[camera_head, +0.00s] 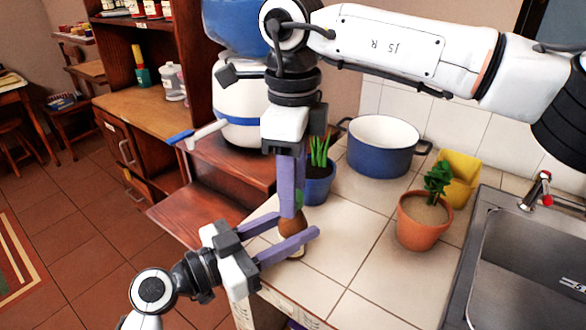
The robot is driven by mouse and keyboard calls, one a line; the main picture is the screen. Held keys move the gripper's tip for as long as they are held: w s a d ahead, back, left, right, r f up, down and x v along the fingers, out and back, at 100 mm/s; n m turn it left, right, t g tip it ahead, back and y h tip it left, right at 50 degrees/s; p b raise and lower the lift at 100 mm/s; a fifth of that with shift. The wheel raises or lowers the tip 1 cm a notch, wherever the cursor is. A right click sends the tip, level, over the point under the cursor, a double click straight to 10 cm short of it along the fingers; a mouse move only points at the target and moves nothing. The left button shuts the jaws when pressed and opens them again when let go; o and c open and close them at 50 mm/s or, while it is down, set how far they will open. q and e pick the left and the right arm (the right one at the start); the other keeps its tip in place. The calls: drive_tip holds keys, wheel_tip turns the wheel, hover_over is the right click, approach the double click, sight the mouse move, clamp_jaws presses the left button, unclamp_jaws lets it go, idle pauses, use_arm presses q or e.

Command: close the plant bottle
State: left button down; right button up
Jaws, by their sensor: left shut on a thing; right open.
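A brown rounded bottle (291,228) stands near the left edge of the tiled counter, partly hidden by my grippers. My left gripper (297,227) comes in low from the left, with its purple fingers on either side of the bottle, shut on it. My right gripper (292,206) points straight down from above, its fingertips just over the bottle's top. It is open. A small green part (299,198) shows beside its fingers above the bottle. I cannot tell whether it touches the bottle or the fingers.
A blue pot with a green plant (319,188) stands close behind the grippers. A terracotta pot (424,227) with a plant, a yellow container (460,176) and a blue cooking pot (382,155) stand to the right. The sink (530,260) is at far right. The front counter tiles are clear.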

drive_tip(key=shift+f, duration=0.1)
clamp_jaws()
drive_tip(key=shift+o, duration=0.8)
unclamp_jaws()
wheel_tip(320, 180, up, 12)
use_arm(q)
drive_tip(key=c, duration=1)
unclamp_jaws()
